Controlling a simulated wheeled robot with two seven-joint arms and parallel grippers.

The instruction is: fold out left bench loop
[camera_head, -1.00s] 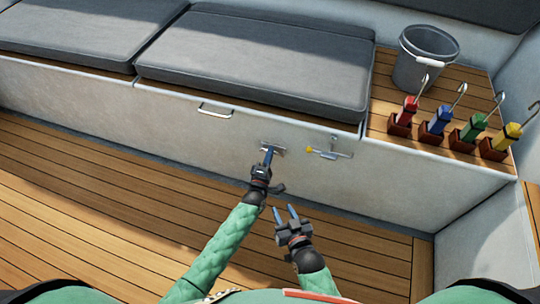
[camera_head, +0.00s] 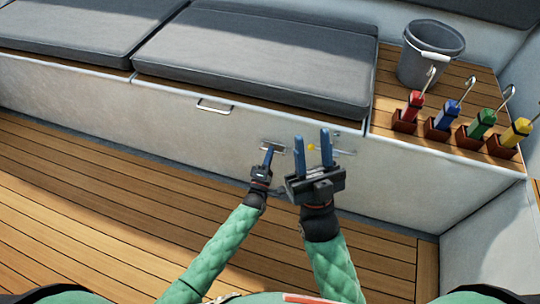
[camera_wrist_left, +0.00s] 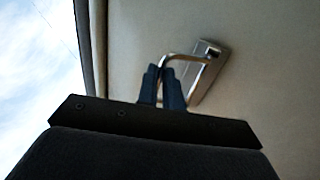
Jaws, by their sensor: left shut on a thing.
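The bench loop is a small metal loop on a plate on the white bench front. In the left wrist view the loop (camera_wrist_left: 185,57) stands out from its plate (camera_wrist_left: 208,72). My left gripper (camera_head: 269,152) is at the loop; in the left wrist view its dark blue fingers (camera_wrist_left: 163,85) are shut on the loop's outer part. The loop's plate (camera_head: 276,147) shows partly in the head view. My right gripper (camera_head: 313,150) is open and empty, fingers pointing up in front of the bench, to the right of the left one.
A metal handle (camera_head: 215,107) is further left. Grey cushions (camera_head: 260,55) lie on top. A bucket (camera_head: 430,52) and several coloured-handled hooks stand at right. The wooden floor (camera_head: 120,215) is clear.

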